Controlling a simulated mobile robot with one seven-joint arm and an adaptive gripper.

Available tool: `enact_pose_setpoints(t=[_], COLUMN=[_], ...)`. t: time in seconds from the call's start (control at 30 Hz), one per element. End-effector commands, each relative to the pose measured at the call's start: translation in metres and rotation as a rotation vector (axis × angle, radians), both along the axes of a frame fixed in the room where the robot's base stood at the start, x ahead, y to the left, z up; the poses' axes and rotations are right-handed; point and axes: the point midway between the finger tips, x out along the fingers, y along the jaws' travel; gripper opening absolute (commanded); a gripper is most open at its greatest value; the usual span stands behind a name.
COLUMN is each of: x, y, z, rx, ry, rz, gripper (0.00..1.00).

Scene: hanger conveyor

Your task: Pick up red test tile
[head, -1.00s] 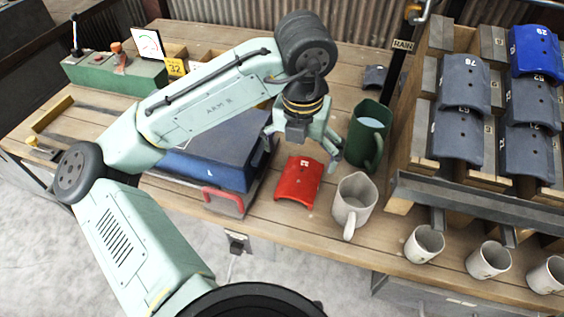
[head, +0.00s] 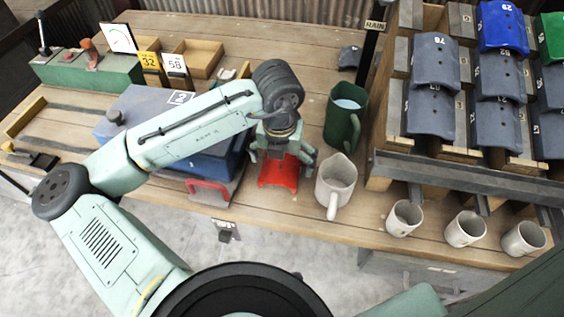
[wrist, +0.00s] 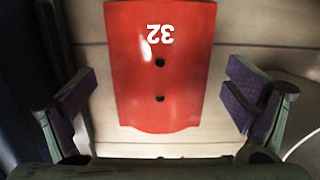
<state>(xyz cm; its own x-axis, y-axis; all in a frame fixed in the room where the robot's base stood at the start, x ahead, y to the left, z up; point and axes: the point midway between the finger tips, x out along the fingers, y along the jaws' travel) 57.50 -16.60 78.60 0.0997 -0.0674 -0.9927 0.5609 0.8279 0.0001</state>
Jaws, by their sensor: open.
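The red test tile (head: 279,172) lies on the wooden bench, partly hidden under my gripper in the head view. In the wrist view the red tile (wrist: 160,90) shows the number 32 upside down and two dark holes. My gripper (head: 282,162) is open above the tile. In the wrist view its two purple-padded fingers (wrist: 160,102) stand apart, one on each side of the tile's lower part, and hold nothing. I cannot tell the exact height of the fingertips above the bench.
A white pitcher (head: 334,184) and a green jug (head: 345,118) stand close right. A rack of numbered tiles (head: 432,110) is farther right, with several white cups (head: 404,217) before it.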

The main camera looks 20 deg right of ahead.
Motion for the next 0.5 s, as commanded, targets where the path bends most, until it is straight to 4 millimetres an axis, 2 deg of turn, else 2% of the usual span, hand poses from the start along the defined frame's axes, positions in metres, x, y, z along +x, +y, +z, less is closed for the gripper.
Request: enact_pose_setpoints(t=[0.07,0.5], x=[-0.0001,-0.0002], y=[-0.0001,-0.0001], z=[0.0000,0.0003], rx=[0.000,0.000], ry=[0.000,0.000], rz=[0.000,0.000], gripper=[0.95,0.65])
